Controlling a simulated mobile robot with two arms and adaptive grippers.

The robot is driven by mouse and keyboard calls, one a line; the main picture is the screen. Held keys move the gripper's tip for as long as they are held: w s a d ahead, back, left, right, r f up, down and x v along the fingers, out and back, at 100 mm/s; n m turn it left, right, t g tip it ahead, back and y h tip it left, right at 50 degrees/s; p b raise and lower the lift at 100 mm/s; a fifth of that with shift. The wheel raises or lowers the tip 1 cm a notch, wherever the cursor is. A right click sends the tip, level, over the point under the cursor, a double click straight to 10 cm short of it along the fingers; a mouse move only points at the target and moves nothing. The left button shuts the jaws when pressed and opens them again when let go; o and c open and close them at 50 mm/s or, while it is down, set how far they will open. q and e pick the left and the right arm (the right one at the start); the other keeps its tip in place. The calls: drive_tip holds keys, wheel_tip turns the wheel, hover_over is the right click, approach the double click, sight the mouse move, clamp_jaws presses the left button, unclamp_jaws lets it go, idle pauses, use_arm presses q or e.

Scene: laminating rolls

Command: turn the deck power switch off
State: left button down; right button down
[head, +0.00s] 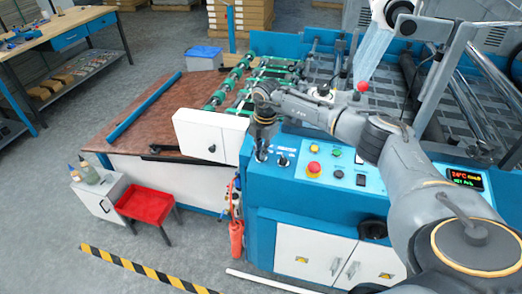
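The blue control panel (322,182) runs along the front of the machine. Two small dark rotary knobs sit at its left end: one (261,156) right under my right gripper, the other (283,161) just to its right. Their labels are too small to read, so I cannot tell for sure which is the deck power switch or how it is set. My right gripper (262,142) points down over the left knob, touching or just above it. Whether its fingers are open or shut does not show. My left gripper is not in view.
A red emergency button (314,168), several small buttons and a lit display (465,179) are also on the panel. A white box (205,136) stands close left of the gripper. A red tray (148,205) and a fire extinguisher (236,238) are below.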

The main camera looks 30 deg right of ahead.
drive_tip(key=shift+f, duration=0.1)
drive_tip(key=n+b, duration=0.1)
drive_tip(key=n, duration=0.2)
drive_tip(key=shift+g, duration=0.3)
drive_tip(key=n+b, duration=0.1)
drive_tip(key=n, duration=0.1)
drive_tip(key=shift+n, duration=0.3)
drive_tip(key=n+h+b, duration=0.1)
drive_tip(key=n, duration=0.2)
drive_tip(key=shift+a+g, duration=0.1)
drive_tip(key=shift+g, duration=0.3)
drive_tip(key=shift+n+b, duration=0.55)
drive_tip(key=shift+n, duration=1.15)
drive_tip(key=c, duration=1.4)
unclamp_jaws()
drive_tip(key=shift+a, duration=0.1)
drive_tip(key=shift+c, duration=0.2)
